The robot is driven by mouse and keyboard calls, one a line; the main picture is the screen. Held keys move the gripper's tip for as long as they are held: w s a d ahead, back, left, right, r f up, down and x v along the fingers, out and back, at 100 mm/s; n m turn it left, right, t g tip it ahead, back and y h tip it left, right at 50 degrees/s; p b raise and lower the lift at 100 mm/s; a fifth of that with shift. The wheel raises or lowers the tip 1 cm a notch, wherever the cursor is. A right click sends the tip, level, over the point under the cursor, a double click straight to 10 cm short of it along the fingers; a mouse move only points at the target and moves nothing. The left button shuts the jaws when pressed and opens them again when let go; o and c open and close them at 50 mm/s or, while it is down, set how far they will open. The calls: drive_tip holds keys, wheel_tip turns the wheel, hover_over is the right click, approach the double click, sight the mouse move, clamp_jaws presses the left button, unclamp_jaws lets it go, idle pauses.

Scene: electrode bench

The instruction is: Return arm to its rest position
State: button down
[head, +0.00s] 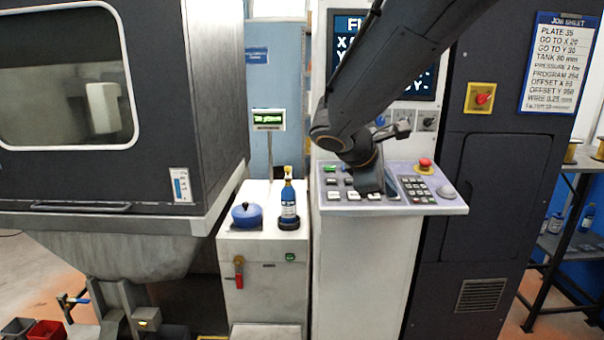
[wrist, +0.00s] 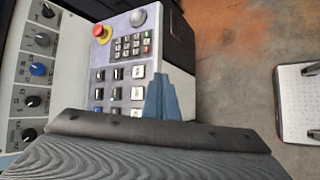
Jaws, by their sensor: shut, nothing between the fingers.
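My arm reaches in from the top right of the head view and bends down over the sloping control panel (head: 440,207). My gripper (head: 372,190) is at the panel's front rows of keys and covers some of them. Whether it touches a key cannot be told. In the wrist view the blue-grey fingers of my gripper (wrist: 161,82) are together and empty, beside the white keys of the panel (wrist: 112,80). A dark part of my wrist hides the lower part of that view.
A red emergency button (head: 425,164) rises from the panel. A display screen (head: 345,28) stands behind my arm. Left of the panel, a white cabinet (head: 262,255) bears a blue pot (head: 246,215) and a blue bottle (head: 289,205). A large dark machine (head: 200,80) fills the left.

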drive_tip(key=s+f+m+g+y, duration=0.5)
drive_tip(key=s+f+m+y, duration=0.2)
drive_tip(key=s+f+m, duration=0.7)
drive_tip(key=s+f, duration=0.5)
drive_tip(key=s, duration=0.3)
drive_tip(key=shift+f, duration=0.25)
idle(0.6)
